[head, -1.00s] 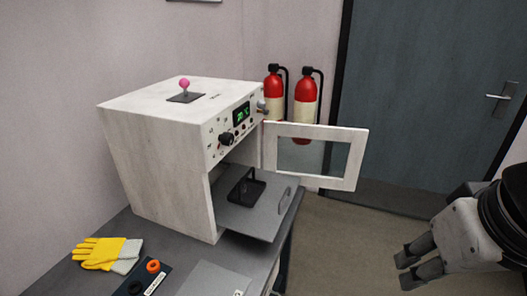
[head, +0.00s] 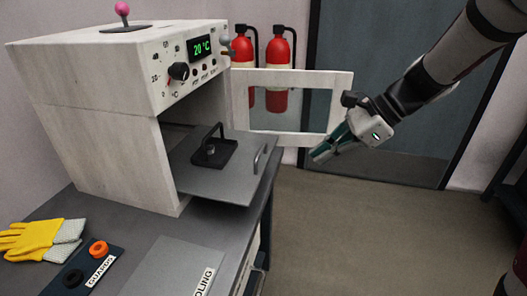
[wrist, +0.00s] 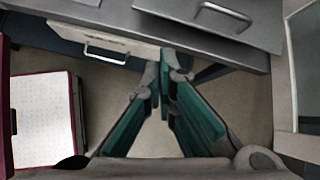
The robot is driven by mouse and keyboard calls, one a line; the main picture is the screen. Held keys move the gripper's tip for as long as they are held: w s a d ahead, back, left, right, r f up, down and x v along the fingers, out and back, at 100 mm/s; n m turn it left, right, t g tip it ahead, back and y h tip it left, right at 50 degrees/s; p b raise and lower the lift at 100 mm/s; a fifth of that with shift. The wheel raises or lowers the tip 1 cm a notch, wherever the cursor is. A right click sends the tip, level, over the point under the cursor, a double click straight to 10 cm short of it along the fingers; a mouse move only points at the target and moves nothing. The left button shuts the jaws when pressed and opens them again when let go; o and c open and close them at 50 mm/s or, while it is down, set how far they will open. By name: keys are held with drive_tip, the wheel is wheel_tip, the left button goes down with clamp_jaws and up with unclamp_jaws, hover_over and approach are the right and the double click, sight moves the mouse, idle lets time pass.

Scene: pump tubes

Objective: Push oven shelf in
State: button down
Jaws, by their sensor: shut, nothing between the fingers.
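The oven (head: 95,130) is a white box on a grey bench, its door (head: 340,90) swung open to the right. The grey oven shelf (head: 218,186) sticks out of the opening, with a handle (head: 260,158) at its outer edge. A black holder (head: 213,152) stands on the shelf. My gripper (head: 318,156) is shut and empty, right of the shelf and in front of the door, apart from the handle. In the wrist view the gripper (wrist: 164,62) points toward the bench front, and the shelf handle (wrist: 222,14) shows at the top. The oven's inside is mostly hidden.
Yellow gloves (head: 35,238) and a dark panel with an orange ring (head: 92,262) lie on the bench (head: 150,232). Two fire extinguishers (head: 278,72) stand behind the oven door. A drawer handle (wrist: 105,52) shows below the shelf. The floor (head: 350,240) right of the bench is clear.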

sight(206, 162)
drive_tip(key=w+d+f+m+b, duration=0.2)
drive_tip(key=w+f+m, duration=0.1)
drive_tip(key=w+f, duration=0.2)
drive_tip(key=w+a+f+b, duration=0.3)
drive_tip(key=a+f, duration=0.3)
drive_tip(key=a, duration=0.4)
drive_tip(key=shift+w+a+f+t+y, duration=0.3)
drive_tip(key=shift+w+a+f, duration=0.05)
drive_tip(key=shift+a+f, duration=0.05)
drive_tip(key=shift+a, duration=0.15)
drive_tip(key=w+a+p, duration=0.2)
drive_tip(key=a, duration=0.4)
drive_tip(key=w+a+p, duration=0.2)
drive_tip(key=a, duration=0.5)
drive_tip(key=w+a+p, duration=0.2)
drive_tip(key=w+a, duration=0.1)
drive_tip(key=a, duration=0.3)
drive_tip(key=shift+w+a, duration=0.1)
drive_tip(key=shift+a, duration=0.05)
